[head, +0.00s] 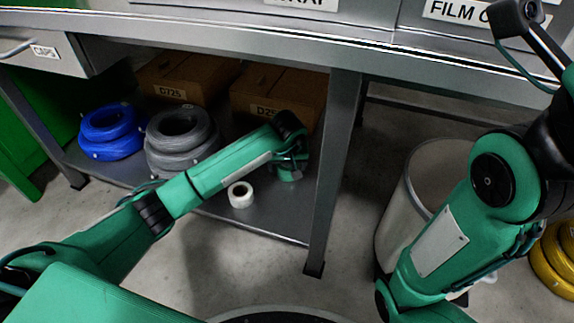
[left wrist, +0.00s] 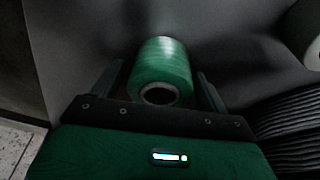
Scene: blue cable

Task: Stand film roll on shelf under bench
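A green film roll (left wrist: 163,65) with a hollow core is between the two fingers of my left gripper (left wrist: 160,88) in the left wrist view. Its core end faces the gripper, and dark gaps show between the roll and both fingers. In the head view my left arm reaches under the bench, and its gripper (head: 290,155) is over the right part of the lower shelf (head: 270,226). A green piece that looks like the roll (head: 287,173) shows there, apparently upright on the shelf. My right arm is raised at the right; the black end piece (head: 518,16) shows no clear fingers.
A white roll (head: 241,195) stands on the shelf. Grey coils (head: 180,140) and blue coils (head: 110,130) lie to its left, with cardboard boxes (head: 277,90) behind. The bench leg (head: 334,160) is close right of my left gripper. A pale bin (head: 412,190) stands beyond it.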

